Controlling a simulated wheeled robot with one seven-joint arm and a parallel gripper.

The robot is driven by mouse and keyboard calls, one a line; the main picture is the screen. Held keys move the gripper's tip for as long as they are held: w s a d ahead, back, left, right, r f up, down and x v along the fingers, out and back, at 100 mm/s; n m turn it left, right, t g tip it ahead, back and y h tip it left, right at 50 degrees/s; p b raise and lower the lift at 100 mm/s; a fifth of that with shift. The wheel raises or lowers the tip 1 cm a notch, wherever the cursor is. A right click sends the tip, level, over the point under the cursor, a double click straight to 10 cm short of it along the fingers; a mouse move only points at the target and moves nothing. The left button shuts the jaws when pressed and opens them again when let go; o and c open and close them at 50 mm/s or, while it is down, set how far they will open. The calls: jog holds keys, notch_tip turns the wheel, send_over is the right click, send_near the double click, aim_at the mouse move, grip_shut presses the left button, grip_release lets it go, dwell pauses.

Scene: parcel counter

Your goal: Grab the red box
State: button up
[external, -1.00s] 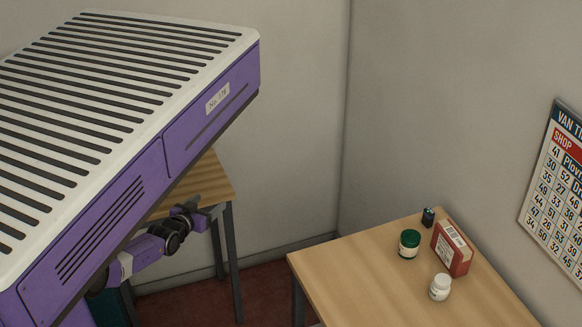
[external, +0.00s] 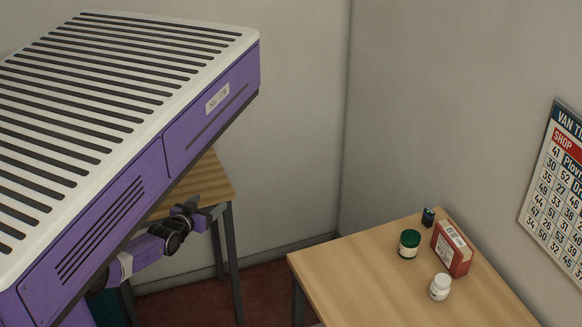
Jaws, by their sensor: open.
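The red box (external: 462,258) stands upright on the right wooden table, with a white label on the side facing left. My gripper (external: 189,205) is at the end of my purple arm, left of that table and well apart from the box. It is small in the view, open, with nothing seen between its fingers. My large purple and white body covers the left of the view and hides part of the arm.
On the right table (external: 350,260), a green jar (external: 409,244) and a white bottle (external: 440,287) stand close to the box, with a small dark item (external: 428,217) behind. The table's left part is clear. Another table (external: 215,180) stands behind my arm. A calendar (external: 557,190) hangs on the right wall.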

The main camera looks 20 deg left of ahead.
jog(key=w+a+r+n+t+y+p, duration=0.15)
jog(key=w+a+r+y, duration=0.25)
jog(key=w+a+r, duration=0.5)
jog(key=w+a+r+n+t+y, duration=0.2)
jog(key=w+a+r+n+y, duration=0.15)
jog(key=w+a+r, duration=0.6)
jog(key=w+a+r+n+g+y+p, duration=0.1)
jog(key=w+a+r+g+y, duration=0.15)
jog(key=a, duration=0.45)
jog(key=w+a+r+n+g+y, duration=0.2)
jog(key=w+a+r, duration=0.2)
jog(key=a, duration=0.3)
jog(key=shift+w+a+f+n+g+h+p, duration=0.1)
jog(key=shift+w+a+f+g+h+p, duration=0.35)
jog(key=shift+a+f, duration=0.95)
jog(key=shift+w+a+f+n+g+h+p, duration=0.1)
jog(key=shift+w+a+f+g+h, duration=0.7)
jog(key=shift+f, duration=1.25)
jog(key=shift+w+a+f+n+g+h+p, duration=0.25)
jog(key=shift+a+f+g, duration=0.6)
jog(key=shift+f, duration=0.9)
grip_shut()
